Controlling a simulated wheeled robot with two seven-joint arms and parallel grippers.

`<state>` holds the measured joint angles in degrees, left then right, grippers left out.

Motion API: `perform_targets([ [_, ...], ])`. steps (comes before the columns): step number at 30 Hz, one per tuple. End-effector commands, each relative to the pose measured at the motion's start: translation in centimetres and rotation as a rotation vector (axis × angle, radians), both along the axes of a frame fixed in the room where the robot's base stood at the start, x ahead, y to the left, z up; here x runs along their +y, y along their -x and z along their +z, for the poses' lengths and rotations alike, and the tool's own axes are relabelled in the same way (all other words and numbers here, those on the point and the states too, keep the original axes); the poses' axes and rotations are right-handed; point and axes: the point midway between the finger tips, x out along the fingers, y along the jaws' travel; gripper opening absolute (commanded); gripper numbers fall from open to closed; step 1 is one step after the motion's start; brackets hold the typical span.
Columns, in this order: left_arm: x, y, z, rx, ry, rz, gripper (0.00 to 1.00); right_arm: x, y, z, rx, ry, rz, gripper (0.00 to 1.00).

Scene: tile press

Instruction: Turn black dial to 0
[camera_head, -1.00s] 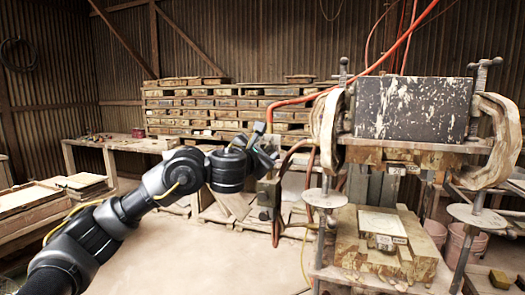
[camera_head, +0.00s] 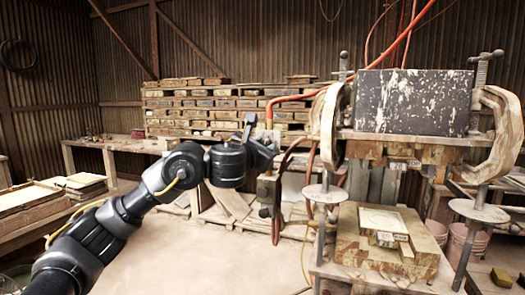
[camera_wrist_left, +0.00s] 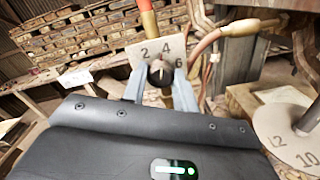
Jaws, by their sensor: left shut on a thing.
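The black dial (camera_wrist_left: 160,75) sits between my left gripper's two grey fingers (camera_wrist_left: 159,82) in the left wrist view. The fingers are closed on its sides. Behind it is a pale number plate (camera_wrist_left: 158,48) showing 2, 4 and 6; no 0 shows. A light mark on the dial points roughly up toward the plate, but the exact number is unclear. In the head view my left gripper (camera_head: 262,146) is at the valve by the red hose, left of the press, and it hides the dial. My right gripper is not in view.
The tile press (camera_head: 415,105) stands close on the right with round plates (camera_head: 322,193) on its posts. Red hoses (camera_head: 405,40) run above the valve. Stacked wooden boards (camera_head: 205,108) and a workbench (camera_head: 115,143) are behind. The floor in front is clear.

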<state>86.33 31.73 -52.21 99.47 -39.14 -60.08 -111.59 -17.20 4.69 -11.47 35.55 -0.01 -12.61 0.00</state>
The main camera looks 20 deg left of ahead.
Motion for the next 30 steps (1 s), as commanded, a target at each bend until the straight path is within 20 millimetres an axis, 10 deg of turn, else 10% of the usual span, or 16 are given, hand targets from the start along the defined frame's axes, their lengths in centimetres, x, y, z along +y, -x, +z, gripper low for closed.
perform_targets([
  [30,-0.2,0.0,-0.3,0.065,0.961,-0.001,0.06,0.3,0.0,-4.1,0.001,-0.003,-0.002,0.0],
])
